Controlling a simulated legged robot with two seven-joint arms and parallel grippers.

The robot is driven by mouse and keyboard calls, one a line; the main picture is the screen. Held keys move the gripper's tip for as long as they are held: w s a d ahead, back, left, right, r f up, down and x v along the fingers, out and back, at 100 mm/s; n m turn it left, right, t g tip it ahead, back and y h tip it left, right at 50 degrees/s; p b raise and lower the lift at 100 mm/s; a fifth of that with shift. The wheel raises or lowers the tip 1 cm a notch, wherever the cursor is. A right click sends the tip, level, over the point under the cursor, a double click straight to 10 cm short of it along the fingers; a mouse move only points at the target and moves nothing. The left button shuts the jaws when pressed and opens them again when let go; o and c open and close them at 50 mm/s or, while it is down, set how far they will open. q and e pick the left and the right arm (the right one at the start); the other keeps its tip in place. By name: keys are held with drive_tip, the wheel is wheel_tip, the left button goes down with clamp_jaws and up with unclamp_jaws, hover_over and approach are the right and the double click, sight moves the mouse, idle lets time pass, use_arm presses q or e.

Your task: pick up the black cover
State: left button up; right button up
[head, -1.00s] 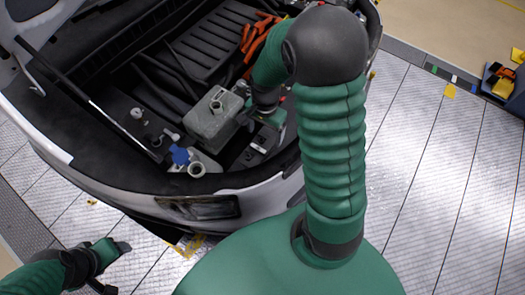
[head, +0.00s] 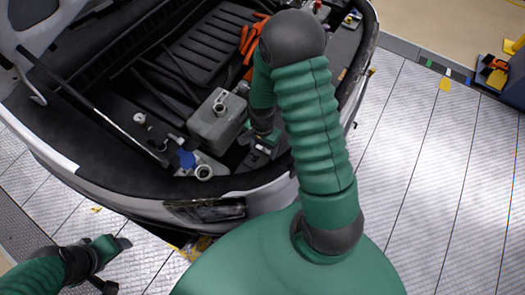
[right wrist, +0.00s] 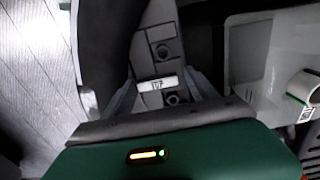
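My right gripper (head: 262,141) is low in the front of the open engine bay, right of the grey tank. In the right wrist view its two fingers (right wrist: 161,78) stand apart, over a dark grey part (right wrist: 157,40) with round holes and a white label reading "TOP". This part may be the black cover, but I cannot tell for sure. Its dark edge (head: 250,160) shows beside the gripper in the head view, the rest hidden by my arm. My left gripper (head: 120,243) is at the lower left, outside the car, and seems empty.
The grey tank (head: 214,124) stands left of the right gripper. Orange cables (head: 250,40) lie behind. The floor to the right is mostly clear.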

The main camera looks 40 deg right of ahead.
drive_tip(key=shift+s, duration=0.1)
drive_tip(key=c, duration=0.5)
drive_tip(key=shift+d, duration=0.4)
drive_tip(key=c, duration=0.5)
drive_tip(key=shift+o, duration=0.2)
drive_tip(key=shift+a, duration=0.2)
